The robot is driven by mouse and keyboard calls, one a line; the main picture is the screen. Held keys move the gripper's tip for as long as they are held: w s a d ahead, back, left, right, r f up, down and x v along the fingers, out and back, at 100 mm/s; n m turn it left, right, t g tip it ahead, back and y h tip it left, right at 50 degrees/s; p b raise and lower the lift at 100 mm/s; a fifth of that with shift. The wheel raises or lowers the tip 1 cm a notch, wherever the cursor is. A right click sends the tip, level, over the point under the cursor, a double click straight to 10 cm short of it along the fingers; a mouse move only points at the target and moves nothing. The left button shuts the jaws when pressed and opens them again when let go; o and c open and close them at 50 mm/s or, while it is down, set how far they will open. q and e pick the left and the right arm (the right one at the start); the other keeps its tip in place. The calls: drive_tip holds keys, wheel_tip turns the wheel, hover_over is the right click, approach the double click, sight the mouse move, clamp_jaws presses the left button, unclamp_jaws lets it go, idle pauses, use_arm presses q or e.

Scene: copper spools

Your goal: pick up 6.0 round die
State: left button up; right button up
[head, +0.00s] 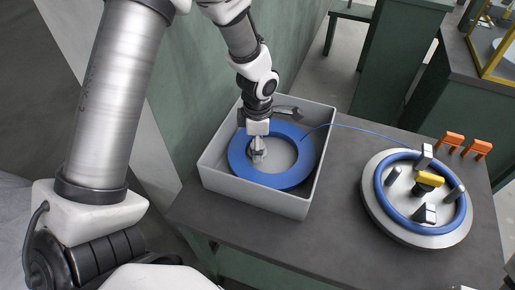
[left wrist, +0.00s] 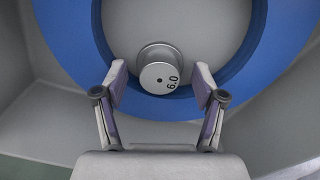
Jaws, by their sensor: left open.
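The round die (left wrist: 161,77) is a small grey metal cylinder marked "6.0". In the left wrist view it stands inside the blue ring, close to the ring's inner edge. My left gripper (left wrist: 159,92) is open, with one finger on each side of the die and gaps to both. In the head view my left gripper (head: 258,156) reaches down into the grey bin, over the left part of the ring's opening. The die is hard to make out from the gripper there. My right gripper is in neither view.
The grey bin (head: 255,199) has raised walls around the blue ring (head: 270,178). A blue wire runs right to a round fixture (head: 432,238) with a blue coil and a yellow part. Orange blocks (head: 477,149) stand behind it. Grey tabletop (head: 335,220) lies free between bin and fixture.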

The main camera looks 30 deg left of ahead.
use_arm(q)
clamp_jaws()
